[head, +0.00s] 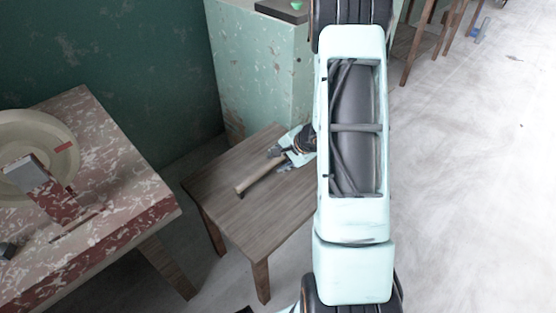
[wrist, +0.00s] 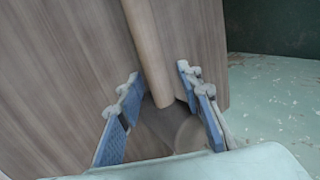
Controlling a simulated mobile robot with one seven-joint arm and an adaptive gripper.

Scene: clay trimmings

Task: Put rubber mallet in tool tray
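The rubber mallet lies on a small brown wooden table (head: 235,205); its pale wooden handle (head: 256,179) points toward the lower left. My gripper (head: 284,160) is low over the table at the mallet's upper end and partly hides it. In the wrist view the handle (wrist: 150,45) runs down between the two blue-padded fingers of my gripper (wrist: 160,73). The fingers stand apart, with visible gaps beside the handle. A blurred greyish shape, perhaps the mallet's head, lies between them. I cannot clearly identify the tool tray.
A mottled red table (head: 105,160) at the left carries a round cream basin (head: 55,135) and a grey-topped block (head: 28,172). A worn green cabinet (head: 262,75) stands behind the small table, with a dark flat item (head: 278,9) on top. The floor at right is mostly open.

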